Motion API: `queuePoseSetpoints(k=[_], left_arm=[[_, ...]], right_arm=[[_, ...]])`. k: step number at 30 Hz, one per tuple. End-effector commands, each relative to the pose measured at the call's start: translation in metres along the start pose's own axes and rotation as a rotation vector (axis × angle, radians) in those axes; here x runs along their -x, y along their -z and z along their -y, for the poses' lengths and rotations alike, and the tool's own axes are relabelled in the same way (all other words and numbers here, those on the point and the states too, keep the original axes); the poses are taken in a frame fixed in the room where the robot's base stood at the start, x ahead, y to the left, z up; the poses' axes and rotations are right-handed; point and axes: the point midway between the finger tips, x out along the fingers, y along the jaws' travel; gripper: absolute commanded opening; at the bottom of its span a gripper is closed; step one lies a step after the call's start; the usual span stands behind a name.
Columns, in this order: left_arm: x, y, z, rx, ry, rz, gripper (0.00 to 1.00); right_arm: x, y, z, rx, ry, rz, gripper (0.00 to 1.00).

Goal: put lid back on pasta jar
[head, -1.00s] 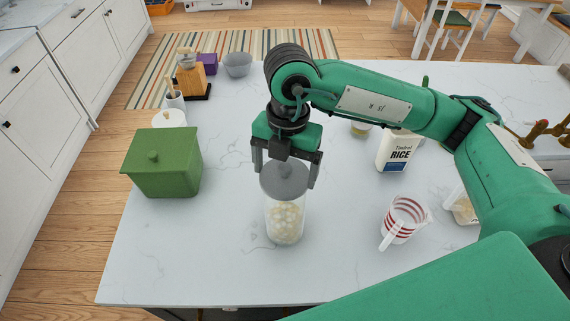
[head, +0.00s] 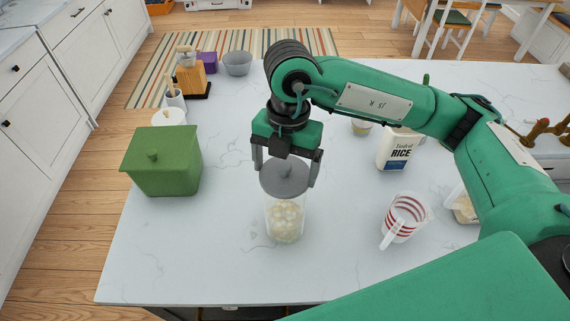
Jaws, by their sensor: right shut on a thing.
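The pasta jar (head: 285,220) is a clear upright cylinder on the white counter, with pale pasta in its lower part. The gripper's palm hides part of the lid's far edge. My left gripper is not in view.
A green lidded box (head: 165,170) stands to the left. A grey bowl (head: 237,64) is at the back. The counter in front of the jar is clear.

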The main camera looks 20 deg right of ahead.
Motion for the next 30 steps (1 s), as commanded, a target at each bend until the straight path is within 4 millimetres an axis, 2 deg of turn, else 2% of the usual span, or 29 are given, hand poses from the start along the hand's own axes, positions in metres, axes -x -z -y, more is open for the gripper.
queuePoseSetpoints(k=[30], left_arm=[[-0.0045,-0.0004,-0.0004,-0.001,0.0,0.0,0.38]], right_arm=[[0.0004,0.0,-0.0003,0.0,-0.001,0.001,0.67]])
